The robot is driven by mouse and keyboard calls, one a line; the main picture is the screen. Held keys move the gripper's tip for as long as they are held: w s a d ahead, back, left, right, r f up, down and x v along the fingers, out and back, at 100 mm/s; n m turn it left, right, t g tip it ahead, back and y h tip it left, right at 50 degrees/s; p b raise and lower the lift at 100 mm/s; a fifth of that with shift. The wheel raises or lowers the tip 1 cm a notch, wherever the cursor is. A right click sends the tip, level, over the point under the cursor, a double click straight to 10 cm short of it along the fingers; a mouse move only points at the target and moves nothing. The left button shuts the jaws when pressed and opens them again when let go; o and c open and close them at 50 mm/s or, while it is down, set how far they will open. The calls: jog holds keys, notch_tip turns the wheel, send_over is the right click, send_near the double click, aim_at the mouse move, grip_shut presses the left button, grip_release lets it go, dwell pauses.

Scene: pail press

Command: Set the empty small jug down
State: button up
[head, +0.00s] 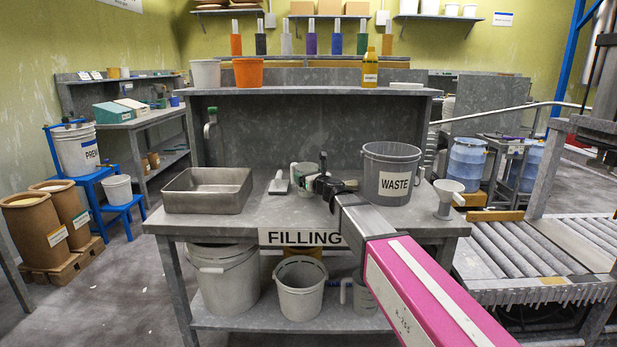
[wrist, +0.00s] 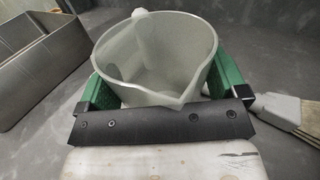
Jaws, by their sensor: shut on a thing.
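The small jug (head: 306,178) is pale grey, with a spout and a handle, and upright over the grey FILLING table (head: 240,222). In the wrist view, the jug (wrist: 150,55) looks empty inside, with its spout toward my wrist. My gripper (head: 322,186) is shut on the jug, with a green finger on each side of its body in the wrist view (wrist: 165,85). The jug's base is hidden in the wrist view. I cannot tell whether it touches the tabletop.
A metal tray (head: 206,204) stands at the left of the table. A flat grey tool (head: 279,184) lies left of the jug. A brush-like tool (wrist: 285,110) lies close to the right finger.

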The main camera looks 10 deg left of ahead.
jog(key=o, duration=0.6)
